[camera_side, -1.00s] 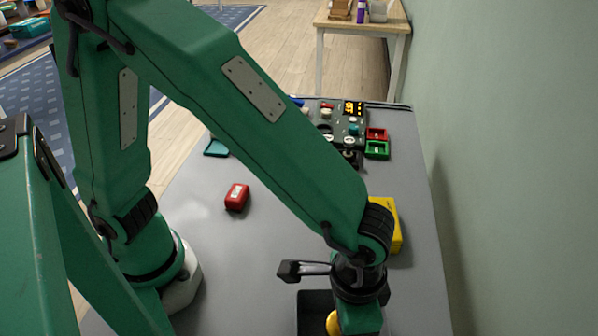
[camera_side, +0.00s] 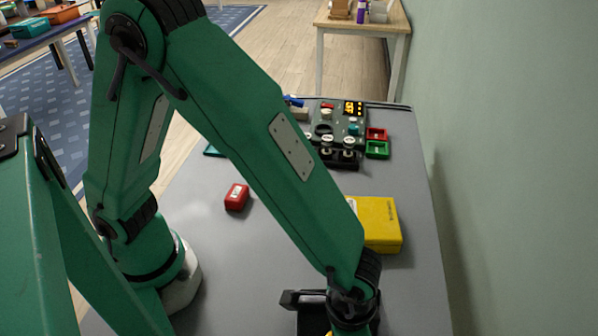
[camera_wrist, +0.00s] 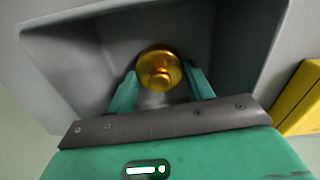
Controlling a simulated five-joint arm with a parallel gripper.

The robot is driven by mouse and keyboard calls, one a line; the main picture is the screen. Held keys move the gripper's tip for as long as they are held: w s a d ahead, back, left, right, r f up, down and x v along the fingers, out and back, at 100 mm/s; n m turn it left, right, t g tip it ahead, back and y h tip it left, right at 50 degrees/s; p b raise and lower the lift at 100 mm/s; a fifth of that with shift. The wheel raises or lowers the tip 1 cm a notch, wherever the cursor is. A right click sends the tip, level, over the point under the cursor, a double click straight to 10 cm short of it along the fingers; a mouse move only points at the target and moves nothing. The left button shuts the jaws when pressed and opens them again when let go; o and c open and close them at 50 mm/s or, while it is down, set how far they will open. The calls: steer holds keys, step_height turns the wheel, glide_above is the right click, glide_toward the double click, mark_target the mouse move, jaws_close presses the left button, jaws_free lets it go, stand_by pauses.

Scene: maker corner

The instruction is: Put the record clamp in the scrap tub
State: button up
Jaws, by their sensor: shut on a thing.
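The record clamp, a shiny gold knob (camera_wrist: 160,66), sits between the two green fingers of my gripper (camera_wrist: 161,84) in the wrist view. My gripper is shut on it. Behind and around the clamp in that view are the dark grey walls of the scrap tub (camera_wrist: 75,62), so the clamp is over or inside the tub. How far it is above the floor of the tub I cannot tell. In the side view the tub (camera_side: 309,320) shows only in part at the bottom edge, and my wrist hides most of it.
A yellow box (camera_side: 378,224) stands close beyond the tub. A small red block (camera_side: 237,197) lies on the grey table (camera_side: 262,250). A control panel (camera_side: 338,140) with red and green trays (camera_side: 377,149) is at the far end. A wall (camera_side: 510,180) runs along the right.

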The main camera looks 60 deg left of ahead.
steer(key=shift+f, duration=0.2)
steer(key=o, duration=1.1)
steer(key=shift+o, duration=0.2)
step_height(320, 180, up, 12)
steer(key=shift+r, duration=0.15)
stand_by(0.5)
steer(key=w+a+r+n+t+h, duration=0.1)
steer(key=w+a+r, duration=0.1)
steer(key=a, duration=0.2)
steer(key=w+a+r+n, duration=0.1)
steer(key=w+a+r, duration=0.1)
steer(key=a+r, duration=0.15)
steer(key=s+a+r+n+t, duration=0.1)
steer(key=a+r+n+t, duration=0.1)
steer(key=a, duration=1)
steer(key=s+a+r+n+t+y, duration=0.1)
steer(key=s+a+r+n+t, duration=0.1)
steer(key=a, duration=0.9)
steer(key=shift+a+r+t, duration=0.3)
steer(key=shift+a+r, duration=0.05)
steer(key=shift+r, duration=0.5)
